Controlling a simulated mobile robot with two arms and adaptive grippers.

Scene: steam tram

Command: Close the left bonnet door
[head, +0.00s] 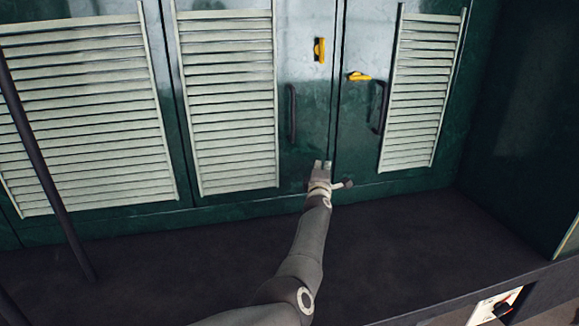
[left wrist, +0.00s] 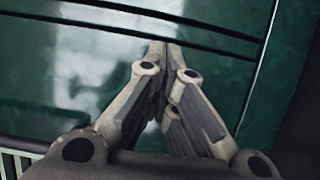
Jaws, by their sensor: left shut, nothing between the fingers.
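Two green bonnet doors with pale louvres meet at a dark vertical seam in the head view. The left door (head: 300,150) has a dark upright handle (head: 292,113) and a yellow latch (head: 319,50) turned upright. The right door (head: 355,150) has a dark handle (head: 379,107) and a yellow latch (head: 359,76) lying sideways. Both look nearly flush; I cannot tell whether either stands slightly ajar. My left gripper (head: 322,165) is shut and empty, at the lower end of the seam. In the left wrist view its fingertips (left wrist: 162,46) point at a glossy green panel (left wrist: 60,70); contact is unclear.
A dark floor ledge (head: 400,230) runs below the doors. A green side wall (head: 520,130) closes off the right. A dark slanted pole (head: 45,170) crosses the left louvres. The ledge right of my arm is clear.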

